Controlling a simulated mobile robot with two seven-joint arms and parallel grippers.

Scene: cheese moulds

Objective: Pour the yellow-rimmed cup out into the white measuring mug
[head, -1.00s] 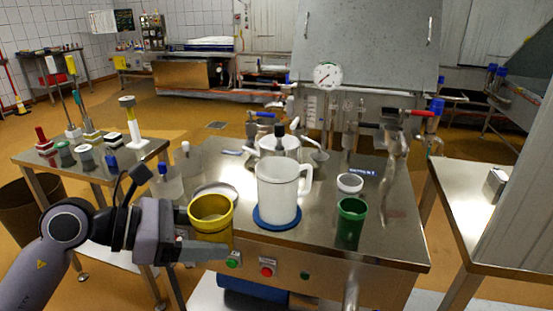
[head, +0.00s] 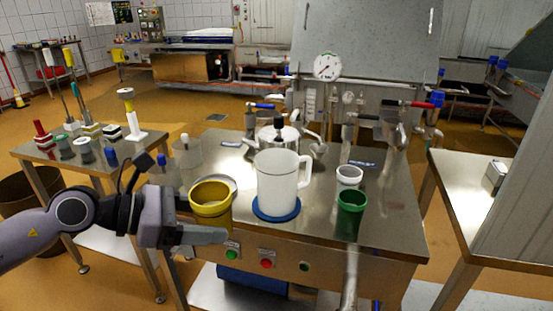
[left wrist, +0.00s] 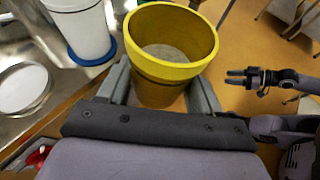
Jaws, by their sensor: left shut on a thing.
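The yellow-rimmed cup (head: 211,203) is upright between the fingers of my left gripper (head: 205,236), which is shut on it. The mug (left wrist: 80,30) also shows at the upper left of the left wrist view. My right gripper (left wrist: 233,78) looks open and empty there.
A green cup (head: 350,212) and a small white cup (head: 349,176) stand right of the mug. A lidded metal pot (head: 278,138) is behind it. A pale round dish (left wrist: 22,88) lies beyond the held cup. The table's (head: 395,225) right part is mostly clear.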

